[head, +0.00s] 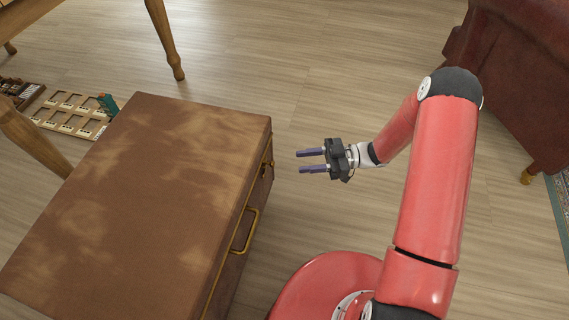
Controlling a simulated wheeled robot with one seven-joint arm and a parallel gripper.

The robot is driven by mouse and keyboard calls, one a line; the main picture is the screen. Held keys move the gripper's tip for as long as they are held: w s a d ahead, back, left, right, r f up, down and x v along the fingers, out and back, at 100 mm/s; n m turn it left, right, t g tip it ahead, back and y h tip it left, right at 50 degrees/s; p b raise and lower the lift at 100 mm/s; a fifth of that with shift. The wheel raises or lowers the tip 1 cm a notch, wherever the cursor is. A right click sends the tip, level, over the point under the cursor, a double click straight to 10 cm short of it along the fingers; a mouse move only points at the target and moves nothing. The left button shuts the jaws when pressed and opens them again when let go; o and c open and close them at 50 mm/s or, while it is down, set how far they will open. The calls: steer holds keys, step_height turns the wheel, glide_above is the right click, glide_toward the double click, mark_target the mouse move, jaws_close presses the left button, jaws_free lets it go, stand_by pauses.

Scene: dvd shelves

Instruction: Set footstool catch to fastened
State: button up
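The footstool (140,200) is a large brown, worn, trunk-like box with its lid down, filling the lower left of the head view. A brass handle (247,232) is on its right side face. A small brass fitting, perhaps the catch (266,168), is on the same face near the far corner; it is too small to tell its position. My gripper (311,161) is open and empty, with its two purple-grey fingers pointing left toward that fitting. It is apart from the footstool, a short gap to its right.
A red-brown leather armchair (515,80) stands at the upper right, beside a patterned rug edge (558,205). Wooden furniture legs (165,42) stand at the upper left. A tray with several compartments (72,112) lies on the floor at left. Bare wood floor (310,60) lies beyond my gripper.

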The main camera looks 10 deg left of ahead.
steer(key=x, duration=0.7)
steer(key=shift+a, duration=0.15)
jaws_close()
